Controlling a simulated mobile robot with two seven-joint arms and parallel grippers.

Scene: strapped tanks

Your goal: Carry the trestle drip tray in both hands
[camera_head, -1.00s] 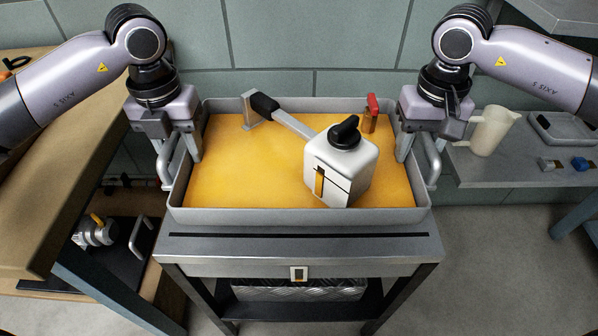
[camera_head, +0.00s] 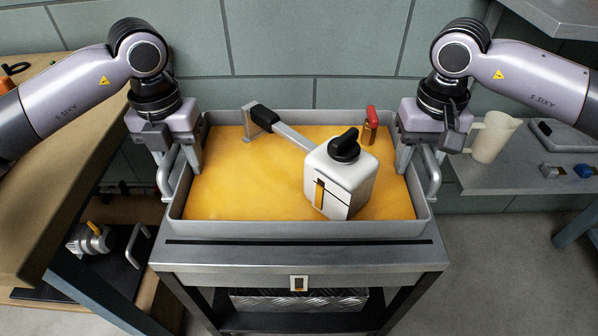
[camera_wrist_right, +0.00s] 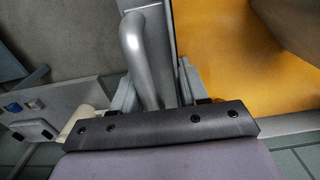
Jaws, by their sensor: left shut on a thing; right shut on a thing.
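The drip tray (camera_head: 300,230) is a wide grey rectangular tray with a yellow inside. It sits level over a grey metal trestle (camera_head: 300,262); I cannot tell whether its underside touches the top. My left gripper (camera_head: 178,163) is shut on the tray's left bar handle (camera_head: 163,180). My right gripper (camera_head: 418,165) is shut on the right bar handle (camera_head: 434,180). In the right wrist view, this handle (camera_wrist_right: 138,48) passes between the fingers beside the tray rim. A white canister (camera_head: 340,178) with a black cap, a black-gripped lever (camera_head: 290,135) and a red-topped piece (camera_head: 371,125) are in the tray.
A wooden bench (camera_head: 70,160) stands close on the left, with a pump-like part (camera_head: 90,240) on its lower shelf. On the right, a grey shelf (camera_head: 500,180) carries a cream jug (camera_head: 490,138) and small fittings. A tiled wall is behind. Floor is open at lower right.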

